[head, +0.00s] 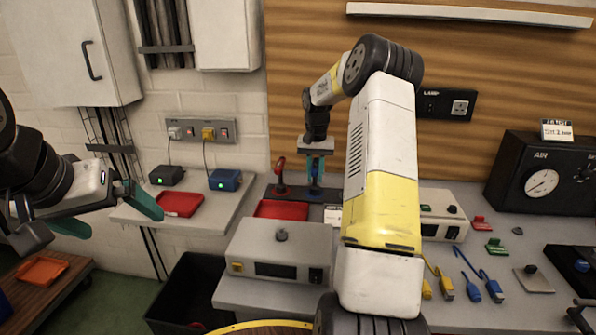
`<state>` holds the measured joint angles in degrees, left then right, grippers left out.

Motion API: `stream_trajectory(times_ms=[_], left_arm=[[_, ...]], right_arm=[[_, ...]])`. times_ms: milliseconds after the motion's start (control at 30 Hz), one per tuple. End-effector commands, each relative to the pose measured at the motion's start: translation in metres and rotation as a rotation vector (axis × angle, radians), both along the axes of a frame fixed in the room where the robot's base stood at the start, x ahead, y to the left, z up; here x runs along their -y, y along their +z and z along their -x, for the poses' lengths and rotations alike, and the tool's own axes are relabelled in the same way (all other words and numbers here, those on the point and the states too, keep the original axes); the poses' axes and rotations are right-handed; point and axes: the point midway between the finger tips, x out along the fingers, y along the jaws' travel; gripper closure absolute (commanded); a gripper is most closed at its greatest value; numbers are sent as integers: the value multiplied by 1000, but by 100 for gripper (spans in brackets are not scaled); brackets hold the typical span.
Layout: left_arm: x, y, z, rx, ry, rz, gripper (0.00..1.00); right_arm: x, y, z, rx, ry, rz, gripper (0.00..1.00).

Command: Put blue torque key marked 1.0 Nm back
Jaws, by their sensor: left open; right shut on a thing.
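My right gripper (316,170) reaches down at the back of the bench, shut on the blue torque key (315,187). The key is upright at the dark rack (297,193); I cannot tell whether its lower end is seated or just above. A red key (280,176) stands in the rack to its left. The 1.0 Nm marking is too small to read. My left gripper (108,214) is open and empty at the left, with its teal fingers apart, away from the rack. My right arm hides the bench right of the rack.
A grey box (275,252) stands in front of the rack, with a red tray (281,210) between. A shelf at left holds a red tray (180,203) and two small boxes. A black bin (185,290) is below. An AIR gauge box (540,180) stands at right.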

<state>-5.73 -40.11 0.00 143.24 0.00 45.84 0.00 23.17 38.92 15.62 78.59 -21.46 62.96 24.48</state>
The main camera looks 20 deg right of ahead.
Motion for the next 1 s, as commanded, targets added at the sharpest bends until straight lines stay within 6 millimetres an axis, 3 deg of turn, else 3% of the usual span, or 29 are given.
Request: stream_trajectory(times_ms=[167,200,300,667,867,1000], left_arm=[[0,0,0,0,0,0,0],[0,0,0,0,0,0,0],[0,0,0,0,0,0,0],[0,0,0,0,0,0,0],[0,0,0,0,0,0,0],[0,0,0,0,0,0,0]], right_arm=[[0,-2,0,0,0,0,100],[0,-3,0,-1,0,0,76],[0,-2,0,-1,0,0,57],[0,0,0,0,-1,0,57],[0,28,-1,3,-2,1,57],[-1,59,-1,4,-1,1,57]])
